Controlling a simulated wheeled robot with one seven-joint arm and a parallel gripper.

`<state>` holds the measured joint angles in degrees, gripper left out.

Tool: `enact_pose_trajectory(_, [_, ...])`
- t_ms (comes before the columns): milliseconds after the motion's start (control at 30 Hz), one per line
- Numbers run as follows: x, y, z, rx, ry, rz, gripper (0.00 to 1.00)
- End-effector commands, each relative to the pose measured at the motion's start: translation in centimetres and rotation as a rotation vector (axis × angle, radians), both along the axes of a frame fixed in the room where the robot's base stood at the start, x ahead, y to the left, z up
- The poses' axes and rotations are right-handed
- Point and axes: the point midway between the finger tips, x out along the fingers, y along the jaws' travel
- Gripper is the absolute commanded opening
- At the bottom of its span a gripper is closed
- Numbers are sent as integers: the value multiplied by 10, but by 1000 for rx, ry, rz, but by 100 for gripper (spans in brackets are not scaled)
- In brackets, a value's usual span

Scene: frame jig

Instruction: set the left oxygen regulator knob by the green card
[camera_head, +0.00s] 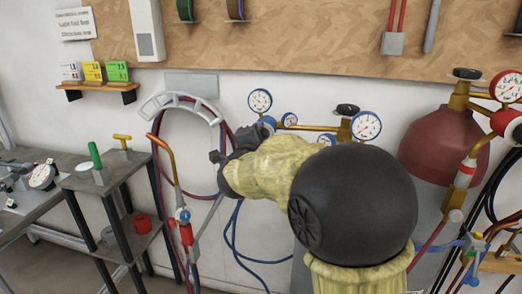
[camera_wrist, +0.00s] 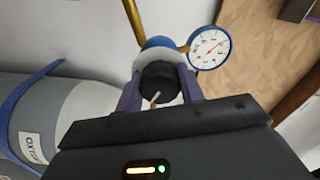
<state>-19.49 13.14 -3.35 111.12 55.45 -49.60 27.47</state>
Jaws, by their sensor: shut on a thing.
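My gripper (camera_wrist: 160,82) is shut on the black regulator knob (camera_wrist: 158,88), with one finger on each side. The knob has a pale pointer line on its face and sits at the front of a blue regulator body (camera_wrist: 158,43). A round blue-rimmed gauge (camera_wrist: 208,48) with a red needle is beside it; its figures are too small to read. In the head view my gripper (camera_head: 226,152) is left of the regulator, whose knob is hidden there. The green card (camera_head: 117,72) stands rightmost of three on a wall shelf; its small print is not clearly legible.
A blue-rimmed gauge (camera_head: 260,100) is above my gripper. A red-topped cylinder (camera_head: 446,145) with its own gauge (camera_head: 507,86) stands at right. A torch (camera_head: 186,235) and hoses hang at left. A grey table (camera_head: 60,160) stands further left.

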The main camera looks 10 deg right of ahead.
Motion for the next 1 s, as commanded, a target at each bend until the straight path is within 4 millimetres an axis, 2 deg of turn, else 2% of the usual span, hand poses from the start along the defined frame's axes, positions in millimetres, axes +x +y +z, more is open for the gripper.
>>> enact_pose_trajectory(33, [0,0,-8,42,-16,0,15])
enact_pose_trajectory(500, [0,0,-5,352,-142,0,15])
enact_pose_trajectory(1000, [0,0,-2,409,-166,-1,15])
